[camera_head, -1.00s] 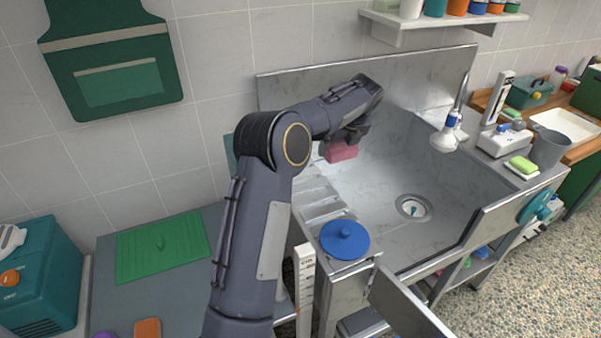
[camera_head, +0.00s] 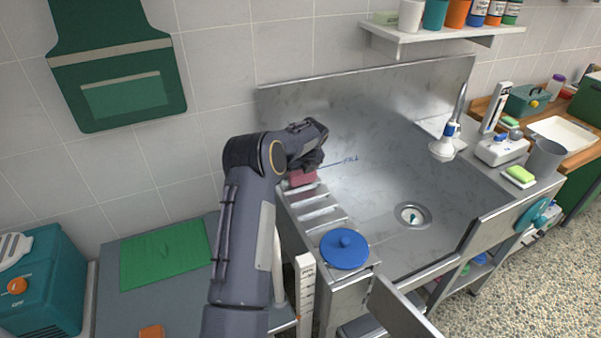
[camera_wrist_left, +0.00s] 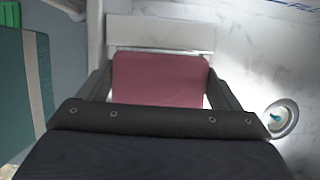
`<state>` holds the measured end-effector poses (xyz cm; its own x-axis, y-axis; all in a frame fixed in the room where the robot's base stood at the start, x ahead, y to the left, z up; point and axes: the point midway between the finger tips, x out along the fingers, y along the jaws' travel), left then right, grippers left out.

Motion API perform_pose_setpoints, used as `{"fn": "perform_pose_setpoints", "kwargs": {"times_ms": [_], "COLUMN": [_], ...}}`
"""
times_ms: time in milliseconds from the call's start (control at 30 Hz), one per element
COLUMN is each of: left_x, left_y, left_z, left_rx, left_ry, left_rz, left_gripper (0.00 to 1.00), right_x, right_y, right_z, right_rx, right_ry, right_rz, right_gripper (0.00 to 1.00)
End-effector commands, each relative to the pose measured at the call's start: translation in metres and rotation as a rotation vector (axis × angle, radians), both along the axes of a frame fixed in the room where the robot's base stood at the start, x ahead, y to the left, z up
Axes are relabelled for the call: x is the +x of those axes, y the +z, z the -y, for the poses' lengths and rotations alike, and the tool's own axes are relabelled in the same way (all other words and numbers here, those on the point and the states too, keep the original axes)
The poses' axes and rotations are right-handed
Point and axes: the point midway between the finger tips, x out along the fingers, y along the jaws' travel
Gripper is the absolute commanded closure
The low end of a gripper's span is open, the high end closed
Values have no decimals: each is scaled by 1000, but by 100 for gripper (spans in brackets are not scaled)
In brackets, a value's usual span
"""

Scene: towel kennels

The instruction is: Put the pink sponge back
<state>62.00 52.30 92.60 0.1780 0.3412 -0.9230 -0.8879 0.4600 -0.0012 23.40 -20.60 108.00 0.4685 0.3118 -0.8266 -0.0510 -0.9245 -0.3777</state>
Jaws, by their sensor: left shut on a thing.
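The pink sponge (camera_head: 302,177) is held in my left gripper (camera_head: 306,166), over the left edge of the sink near its ribbed ledge. In the left wrist view the pink sponge (camera_wrist_left: 160,80) sits between the two fingers of my left gripper (camera_wrist_left: 160,92), which are shut on it. A pale ledge shows just beyond the sponge there. I cannot tell whether the sponge touches the ledge. My right gripper is not in view.
The steel sink (camera_head: 390,180) has a drain (camera_head: 413,215) and a tap (camera_head: 446,145). A blue lid (camera_head: 344,248) lies at the ledge's front end. A green-yellow sponge (camera_head: 519,174) lies on the right rim. A green mat (camera_head: 165,253) lies on the left counter.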

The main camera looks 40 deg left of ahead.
Motion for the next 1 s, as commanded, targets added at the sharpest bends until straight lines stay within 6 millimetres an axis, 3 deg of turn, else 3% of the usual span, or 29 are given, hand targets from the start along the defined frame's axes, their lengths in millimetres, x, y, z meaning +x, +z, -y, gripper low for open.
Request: {"fn": "perform_pose_setpoints", "kwargs": {"times_ms": [100, 433, 467, 567, 867, 1000], "left_x": [-1, 0, 0, 0, 0, -3], "left_y": [-12, -16, -16, -15, -10, 8], "left_z": [0, 0, 0, 0, 1, 8], "left_rx": [0, 1, 1, 1, 1, 1], "left_ry": [0, 0, 0, 0, 1, 0], "left_rz": [-1, 0, 0, 0, 1, 4], "left_gripper": [36, 36, 12, 0, 0, 0], "right_x": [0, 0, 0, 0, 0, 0], "right_y": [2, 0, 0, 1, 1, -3], "right_z": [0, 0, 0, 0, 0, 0], "right_rx": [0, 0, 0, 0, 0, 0], "right_ry": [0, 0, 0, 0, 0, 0], "right_rz": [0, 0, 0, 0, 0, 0], "right_gripper": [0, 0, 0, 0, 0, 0]}}
